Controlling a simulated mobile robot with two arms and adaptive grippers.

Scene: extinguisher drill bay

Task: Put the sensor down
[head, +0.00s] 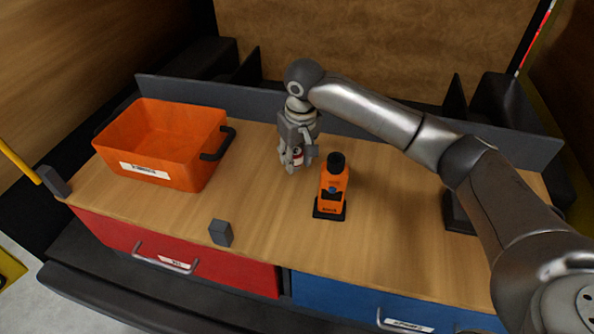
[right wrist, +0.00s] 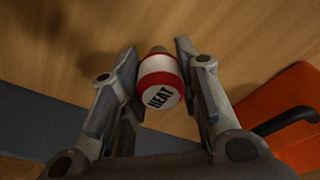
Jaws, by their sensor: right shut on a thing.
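The sensor is a small white and red piece with "HEAT" printed on its end, and it shows in the right wrist view (right wrist: 160,82). My right gripper (right wrist: 158,75) is shut on it, with one finger on each side. In the head view the sensor (head: 298,154) is small and partly hidden by the fingers. There my right gripper (head: 297,160) points down over the wooden worktop (head: 265,205), behind and left of an orange device. I cannot tell whether the sensor touches the wood. My left gripper is not in view.
The orange device (head: 333,186) stands upright on a black base. An orange bin (head: 165,145) with a label stands at the left. A small grey block (head: 221,232) is at the front edge. A dark rail runs along the back. The worktop's front middle is clear.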

